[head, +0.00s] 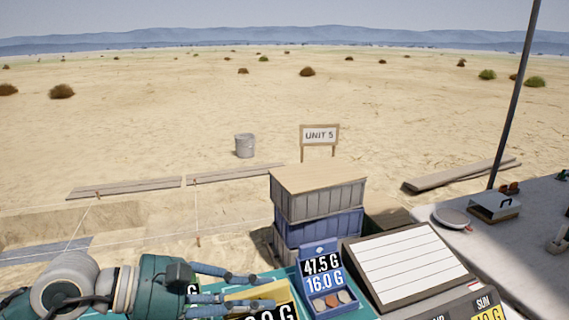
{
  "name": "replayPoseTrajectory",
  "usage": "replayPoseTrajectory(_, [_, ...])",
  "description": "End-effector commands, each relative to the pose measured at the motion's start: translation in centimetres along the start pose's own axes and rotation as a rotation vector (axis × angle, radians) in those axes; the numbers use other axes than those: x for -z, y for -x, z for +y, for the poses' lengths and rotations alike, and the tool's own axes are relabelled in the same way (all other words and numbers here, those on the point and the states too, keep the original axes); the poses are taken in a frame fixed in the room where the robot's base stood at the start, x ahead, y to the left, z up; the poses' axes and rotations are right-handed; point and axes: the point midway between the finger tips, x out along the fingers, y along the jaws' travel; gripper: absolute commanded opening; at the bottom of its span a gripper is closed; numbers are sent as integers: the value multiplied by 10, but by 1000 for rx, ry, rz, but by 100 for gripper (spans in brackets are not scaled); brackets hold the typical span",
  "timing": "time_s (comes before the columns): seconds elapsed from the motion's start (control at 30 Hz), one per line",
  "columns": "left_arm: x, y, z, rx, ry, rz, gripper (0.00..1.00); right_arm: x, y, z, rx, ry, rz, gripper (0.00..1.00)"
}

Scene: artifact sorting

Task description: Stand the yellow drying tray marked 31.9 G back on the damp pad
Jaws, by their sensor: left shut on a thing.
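A yellow tray (262,294) is at the bottom centre, with a black label whose end reads "9 G"; the rest of the label is cut off or hidden. My left gripper (270,292) comes in from the left and is shut on the yellow tray, its fingers over the tray's left part. I cannot tell whether the tray is lifted or resting on the teal surface below. I cannot make out the damp pad. My right gripper is not in view.
A blue tray (345,297) marked 47.5 G and 16.0 G, holding several round pieces, stands just right of the yellow one. A lined white board (410,262) leans further right. Stacked crates (318,200) stand behind. A pale table (520,250) with a scale is at right.

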Motion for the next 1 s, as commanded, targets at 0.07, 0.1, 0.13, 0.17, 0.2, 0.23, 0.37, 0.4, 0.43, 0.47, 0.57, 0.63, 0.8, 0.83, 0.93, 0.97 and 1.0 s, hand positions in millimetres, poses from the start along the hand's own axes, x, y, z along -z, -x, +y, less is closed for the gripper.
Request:
replayPoseTrajectory(0.07, [22,12,4,-33,22,7,0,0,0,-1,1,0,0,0])
replayPoseTrajectory(0.1, [32,18,5,-50,30,8,0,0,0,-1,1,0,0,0])
replayPoseTrajectory(0.13, [38,22,6,-63,34,8,0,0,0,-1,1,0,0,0])
replayPoseTrajectory(0.17, [45,27,8,-76,40,8,0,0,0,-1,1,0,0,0])
replayPoseTrajectory(0.2, [52,32,9,-92,44,7,0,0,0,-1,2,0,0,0])
replayPoseTrajectory(0.23, [59,36,9,-102,49,9,0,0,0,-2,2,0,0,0])
replayPoseTrajectory(0.37, [81,52,11,-144,66,7,0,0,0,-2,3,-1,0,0])
replayPoseTrajectory(0.4, [87,57,11,-155,70,7,0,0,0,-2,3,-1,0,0])
replayPoseTrajectory(0.43, [91,60,11,-163,73,5,0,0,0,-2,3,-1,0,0])
replayPoseTrajectory(0.47, [96,64,10,-170,76,6,0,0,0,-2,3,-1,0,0])
replayPoseTrajectory(0.57, [110,74,10,-193,85,5,0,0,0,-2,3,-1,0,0])
replayPoseTrajectory(0.63, [119,81,9,-206,90,4,0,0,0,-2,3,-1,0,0])
replayPoseTrajectory(0.8, [135,94,5,-225,96,2,0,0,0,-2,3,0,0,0])
replayPoseTrajectory(0.83, [137,95,5,-227,98,1,0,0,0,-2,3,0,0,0])
replayPoseTrajectory(0.93, [141,99,4,-232,97,-1,0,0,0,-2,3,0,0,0])
replayPoseTrajectory(0.97, [142,100,3,-233,96,-2,0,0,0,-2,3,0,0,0])
replayPoseTrajectory(1.0, [142,101,4,-235,95,-4,0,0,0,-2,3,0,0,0])
